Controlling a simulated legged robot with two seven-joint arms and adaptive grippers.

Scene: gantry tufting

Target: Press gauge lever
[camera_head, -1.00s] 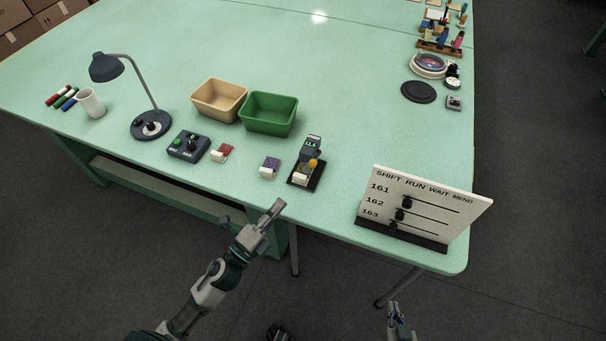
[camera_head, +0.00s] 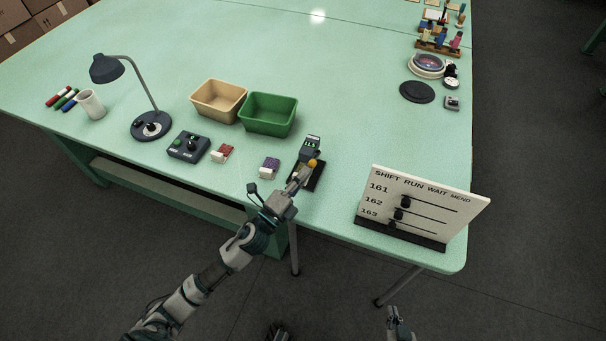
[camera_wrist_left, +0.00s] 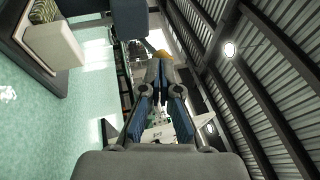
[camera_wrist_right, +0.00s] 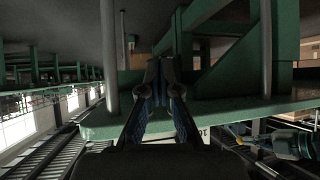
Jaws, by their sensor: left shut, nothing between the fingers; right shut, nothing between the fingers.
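The gauge (camera_head: 309,146) is a small dark stand with a display on top, a black base and an orange lever knob (camera_head: 312,162). It stands near the table's front edge. My left gripper (camera_head: 304,173) is shut and empty, its tips right at the orange knob. In the left wrist view the knob (camera_wrist_left: 161,54) shows just beyond the closed fingertips (camera_wrist_left: 158,64); I cannot tell whether they touch. A white block with a dark patterned top (camera_wrist_left: 52,45) is beside them. My right gripper (camera_head: 392,314) is shut and empty, low in front of the table.
A purple-topped block (camera_head: 269,167), a red-topped block (camera_head: 222,153) and a dark control box (camera_head: 188,146) lie left of the gauge. Tan (camera_head: 218,101) and green (camera_head: 268,115) bins stand behind. A slider board (camera_head: 424,207) stands to the right. My right gripper faces the table's underside.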

